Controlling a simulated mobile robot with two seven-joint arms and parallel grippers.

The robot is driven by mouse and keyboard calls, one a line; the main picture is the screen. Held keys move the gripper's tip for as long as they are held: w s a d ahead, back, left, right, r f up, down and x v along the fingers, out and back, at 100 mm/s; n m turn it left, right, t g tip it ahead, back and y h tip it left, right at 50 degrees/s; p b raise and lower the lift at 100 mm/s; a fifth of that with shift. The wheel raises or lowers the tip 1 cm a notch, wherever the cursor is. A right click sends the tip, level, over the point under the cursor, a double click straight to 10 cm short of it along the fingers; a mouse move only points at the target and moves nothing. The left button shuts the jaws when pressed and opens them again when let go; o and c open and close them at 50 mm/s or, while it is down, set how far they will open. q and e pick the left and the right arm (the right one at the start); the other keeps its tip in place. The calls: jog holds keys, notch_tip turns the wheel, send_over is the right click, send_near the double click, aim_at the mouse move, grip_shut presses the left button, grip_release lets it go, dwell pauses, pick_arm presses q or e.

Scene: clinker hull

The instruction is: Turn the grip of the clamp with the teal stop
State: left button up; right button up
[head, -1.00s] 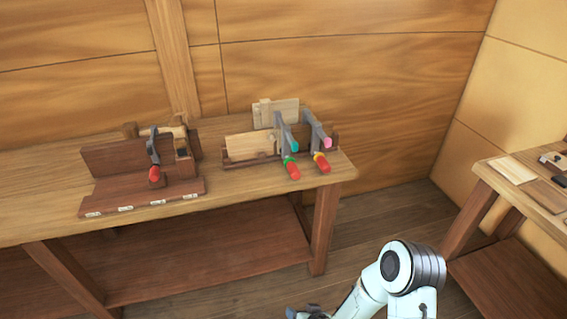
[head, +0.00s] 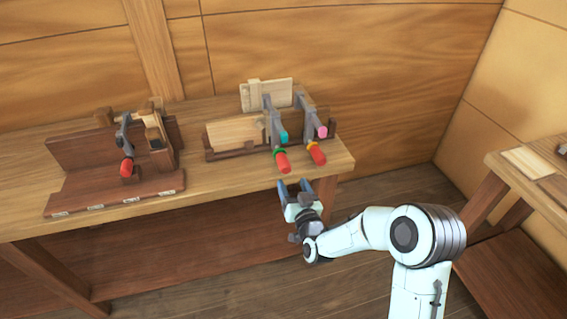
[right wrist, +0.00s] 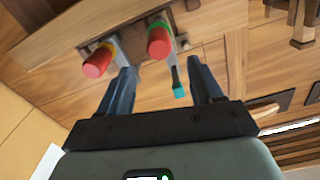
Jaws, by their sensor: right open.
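The clamp with the teal stop (head: 284,136) stands on the bench, its grey bar against a wooden rack. Its red grip (head: 283,163) has a green collar and points toward the bench's front edge. In the right wrist view this red grip (right wrist: 159,43) shows between and beyond the fingers, with the teal stop (right wrist: 178,92) below it. My right gripper (head: 294,186) is open and empty, just in front of the bench edge, below the grip and apart from it. In the right wrist view its two fingers (right wrist: 162,68) are spread. My left gripper is not in view.
A second clamp with a pink stop (head: 322,131) and a yellow-collared red grip (head: 318,156) stands close on the right. A dark wooden jig (head: 75,200) with another red-gripped clamp (head: 127,167) is on the left. A side bench (head: 515,185) stands at right.

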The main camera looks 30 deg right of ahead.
aim_at(286, 170)
jog(key=p+x, duration=0.1)
jog(key=x, duration=0.9)
jog(key=shift+a+f+p, duration=0.1)
jog(key=shift+p, duration=0.2)
jog(key=c, duration=1.1)
